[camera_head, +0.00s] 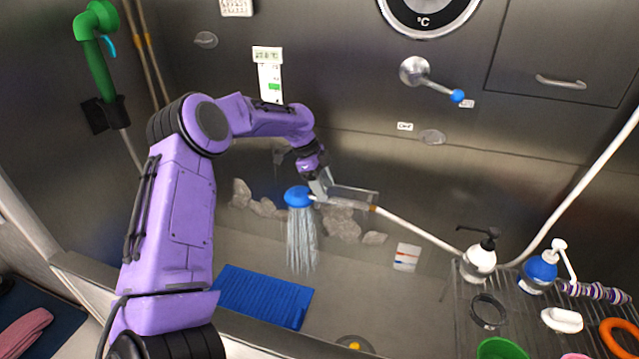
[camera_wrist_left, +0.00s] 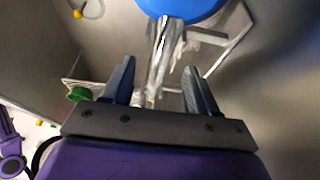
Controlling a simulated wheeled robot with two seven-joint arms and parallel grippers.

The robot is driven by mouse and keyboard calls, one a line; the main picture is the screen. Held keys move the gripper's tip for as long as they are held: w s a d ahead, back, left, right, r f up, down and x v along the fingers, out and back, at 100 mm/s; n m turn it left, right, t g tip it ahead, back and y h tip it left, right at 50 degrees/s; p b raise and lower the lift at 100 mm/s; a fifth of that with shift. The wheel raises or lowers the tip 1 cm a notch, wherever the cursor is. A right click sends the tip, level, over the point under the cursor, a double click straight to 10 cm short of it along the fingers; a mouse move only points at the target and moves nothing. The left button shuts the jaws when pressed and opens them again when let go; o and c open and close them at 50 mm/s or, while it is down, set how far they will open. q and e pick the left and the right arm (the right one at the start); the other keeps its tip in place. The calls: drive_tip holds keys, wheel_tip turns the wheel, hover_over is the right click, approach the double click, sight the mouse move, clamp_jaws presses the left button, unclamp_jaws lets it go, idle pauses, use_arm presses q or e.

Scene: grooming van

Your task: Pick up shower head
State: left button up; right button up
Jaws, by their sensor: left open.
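The shower head (camera_head: 298,196) has a blue round face, with pale streams of water falling below it. Its handle leads right to a white hose (camera_head: 420,232). My left gripper (camera_head: 322,188) is at the handle, just right of the blue face. In the left wrist view, the blue face (camera_wrist_left: 182,8) is cut off at the top edge. The shiny handle (camera_wrist_left: 158,52) shows between the two fingers of the left gripper (camera_wrist_left: 158,72). These fingers are open, with a gap on each side of the handle. My right gripper is not in view.
A green sprayer (camera_head: 100,62) sits in a wall holder at the left. Grey rocks (camera_head: 342,224) and a blue mat (camera_head: 264,297) lie in the tub. A rack at the right holds a white pump bottle (camera_head: 479,262) and a blue pump bottle (camera_head: 538,273). A lever (camera_head: 430,80) sticks out from the wall.

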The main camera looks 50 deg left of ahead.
sight(329, 196)
use_arm(q)
drive_tip(key=x, duration=0.3)
drive_tip(key=shift+w+p, duration=0.15)
drive_tip(key=shift+p, duration=0.15)
drive_tip(key=shift+d+f, duration=0.15)
drive_tip(key=shift+f, duration=0.2)
clamp_jaws()
drive_tip(key=shift+r, duration=0.1)
